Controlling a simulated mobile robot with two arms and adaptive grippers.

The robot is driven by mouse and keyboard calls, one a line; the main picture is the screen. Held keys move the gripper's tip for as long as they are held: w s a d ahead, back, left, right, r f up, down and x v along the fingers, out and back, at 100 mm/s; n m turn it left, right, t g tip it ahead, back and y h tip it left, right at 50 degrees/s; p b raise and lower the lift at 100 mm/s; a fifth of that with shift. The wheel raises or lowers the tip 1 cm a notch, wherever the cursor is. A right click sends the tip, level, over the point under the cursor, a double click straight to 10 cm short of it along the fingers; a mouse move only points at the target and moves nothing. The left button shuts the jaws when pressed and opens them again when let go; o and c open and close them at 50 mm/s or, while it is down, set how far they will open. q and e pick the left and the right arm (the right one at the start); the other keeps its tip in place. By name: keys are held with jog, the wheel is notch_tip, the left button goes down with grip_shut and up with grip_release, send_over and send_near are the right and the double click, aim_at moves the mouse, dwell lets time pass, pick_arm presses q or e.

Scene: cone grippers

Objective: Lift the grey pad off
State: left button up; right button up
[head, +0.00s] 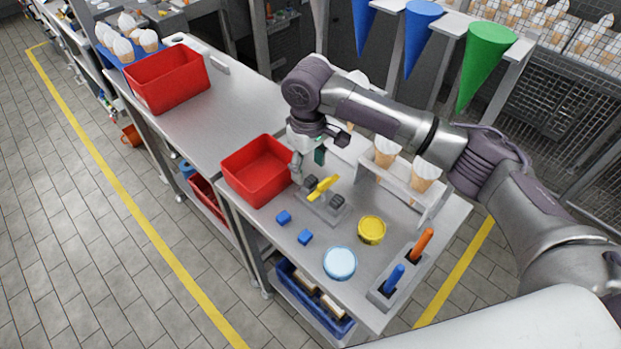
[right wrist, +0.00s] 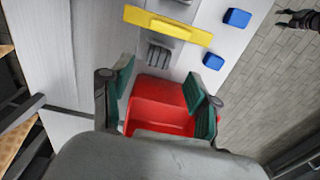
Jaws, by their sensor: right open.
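A dark grey ribbed pad (head: 310,183) sits on a light grey base plate (head: 318,207) on the bench. A second dark pad (head: 337,200) sits on the same plate, and a yellow bar (head: 324,187) lies across between them. My right gripper (head: 308,161) is open and empty above the pad nearer the red bin. In the right wrist view this pad (right wrist: 158,57) shows just beyond the open green-padded fingers (right wrist: 162,92), apart from them. A dark gripper (right wrist: 299,18), seemingly my left one, shows small at that view's upper right; its jaw state is unclear.
A red bin (head: 258,172) stands close beside the gripper. Two blue blocks (head: 283,217), a yellow round container (head: 371,229), a light blue disc (head: 340,263) and a holder with orange and blue handles (head: 400,285) stand nearby. A cone rack (head: 405,192) is behind.

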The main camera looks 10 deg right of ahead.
aim_at(311, 179)
jog(key=f, duration=0.3)
jog(key=shift+s+d+f+p, duration=0.15)
jog(key=shift+d+p, duration=0.15)
jog(key=shift+f, duration=0.2)
jog(key=c, duration=0.9)
jog(key=shift+r, duration=0.15)
